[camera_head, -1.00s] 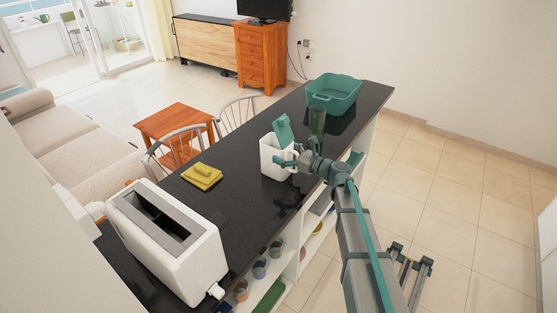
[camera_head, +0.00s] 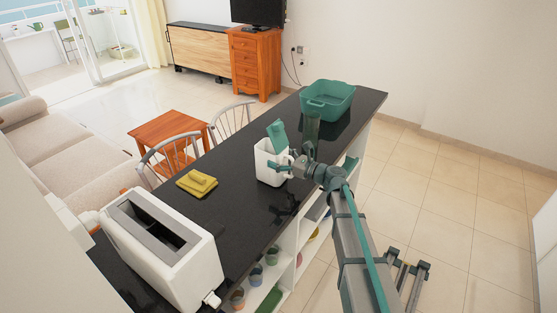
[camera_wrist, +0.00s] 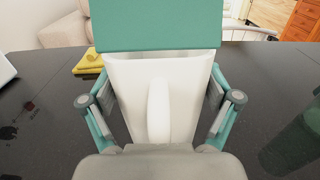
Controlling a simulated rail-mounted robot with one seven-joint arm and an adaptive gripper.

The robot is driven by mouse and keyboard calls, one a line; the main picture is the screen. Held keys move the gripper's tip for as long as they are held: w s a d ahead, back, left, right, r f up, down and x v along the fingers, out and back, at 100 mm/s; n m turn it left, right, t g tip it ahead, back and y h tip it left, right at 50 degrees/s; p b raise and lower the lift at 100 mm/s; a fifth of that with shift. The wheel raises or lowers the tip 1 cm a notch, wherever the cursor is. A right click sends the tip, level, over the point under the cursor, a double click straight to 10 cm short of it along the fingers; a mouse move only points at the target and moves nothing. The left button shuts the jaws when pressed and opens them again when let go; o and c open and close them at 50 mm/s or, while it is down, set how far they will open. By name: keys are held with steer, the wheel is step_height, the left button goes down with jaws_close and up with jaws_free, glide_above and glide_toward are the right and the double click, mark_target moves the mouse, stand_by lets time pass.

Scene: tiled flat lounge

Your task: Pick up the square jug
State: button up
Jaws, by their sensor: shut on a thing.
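The square jug (camera_head: 266,170) is white with a teal lid (camera_head: 277,132) tilted up. It is upright at the middle of the dark counter; whether its base touches the counter I cannot tell. My gripper (camera_head: 294,167) is at its right side, by the handle. In the wrist view the white jug body (camera_wrist: 121,75) is between the two fingers of my gripper (camera_wrist: 160,95), which is shut on it. The pale handle (camera_wrist: 159,110) points toward the wrist, and the lid (camera_wrist: 158,25) hides what is behind it.
A teal basin (camera_head: 328,100) is at the counter's far end. A yellow cloth (camera_head: 192,187) and white toaster (camera_head: 190,262) are nearer. The dark counter (camera_head: 228,182) is clear between.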

mark_target(284, 153)
steer(key=shift+r, duration=1.15)
steer(key=shift+s+r, duration=0.15)
steer(key=shift+r, duration=0.2)
steer(key=s+d+r+b, duration=0.3)
steer(key=s+r, duration=0.6)
steer(key=s, duration=0.4)
steer(key=shift+s+r+b, duration=0.15)
steer(key=shift+r+b, duration=0.2)
steer(key=shift+s, duration=0.1)
